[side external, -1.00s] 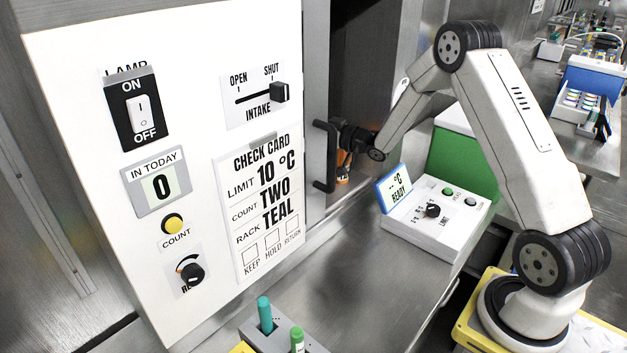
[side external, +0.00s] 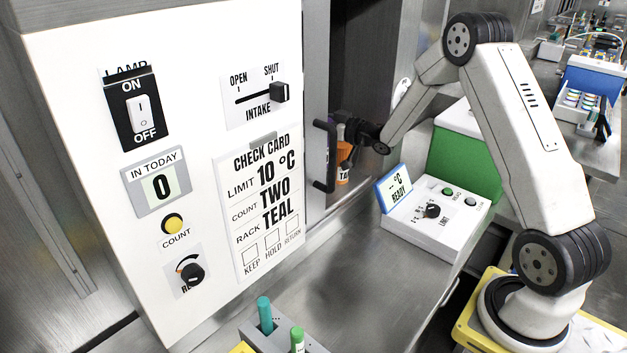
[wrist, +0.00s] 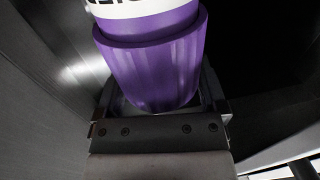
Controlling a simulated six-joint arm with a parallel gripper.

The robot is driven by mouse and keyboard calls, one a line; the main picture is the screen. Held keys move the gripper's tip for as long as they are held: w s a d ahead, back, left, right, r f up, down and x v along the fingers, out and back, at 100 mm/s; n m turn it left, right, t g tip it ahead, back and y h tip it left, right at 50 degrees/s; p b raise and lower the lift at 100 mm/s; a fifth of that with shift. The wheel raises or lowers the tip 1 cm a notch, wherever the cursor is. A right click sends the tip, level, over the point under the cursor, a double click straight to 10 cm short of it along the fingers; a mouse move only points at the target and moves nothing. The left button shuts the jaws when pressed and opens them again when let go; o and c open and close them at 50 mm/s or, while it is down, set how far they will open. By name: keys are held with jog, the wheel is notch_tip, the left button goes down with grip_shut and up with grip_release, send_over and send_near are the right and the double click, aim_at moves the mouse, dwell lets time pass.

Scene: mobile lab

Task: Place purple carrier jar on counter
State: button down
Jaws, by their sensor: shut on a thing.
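The purple carrier jar (wrist: 150,65) fills the upper middle of the wrist view, with a purple ribbed lower part and a white band with dark print. My gripper (wrist: 160,105) is shut on the purple jar. In the side view my gripper (side external: 350,130) is at the open cabinet bay, just right of the black door handle. The jar is mostly hidden there by the handle and gripper. The steel counter (side external: 350,270) runs below the bay and has bare room in front.
An orange jar (side external: 343,170) stands in the bay below my gripper. The black handle (side external: 325,155) juts out close to it. A white control box with a READY screen (side external: 425,215) stands right on the counter. A grey pen holder (side external: 285,338) is at the front.

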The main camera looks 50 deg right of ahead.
jog(key=s+d+r+m+g+h, duration=0.1)
jog(key=s+d+r+m+h, duration=0.1)
jog(key=s+d+r+h, duration=0.4)
jog(key=s+d+r+m+h, duration=0.1)
jog(key=s+d+r+m, duration=0.15)
jog(key=s, duration=0.45)
jog(key=s+d+r+m+g+h, duration=0.1)
jog(key=s+d+r+m+h, duration=0.3)
jog(key=s, duration=0.3)
jog(key=a+f+n+y, duration=1.2)
jog(key=a+f+y, duration=0.4)
jog(key=a, duration=0.4)
jog(key=s+a+f+n+g+y, duration=0.2)
jog(key=s+a+n+g+y, duration=0.3)
jog(key=a, duration=0.4)
jog(key=s+a+f+n+g+y, duration=0.3)
jog(key=s+a+n+g+y, duration=0.2)
jog(key=s+a, duration=0.3)
jog(key=shift+a+f+g, duration=0.2)
jog(key=shift+a+g, duration=0.45)
jog(key=shift+g, duration=0.25)
jog(key=shift+s, duration=0.1)
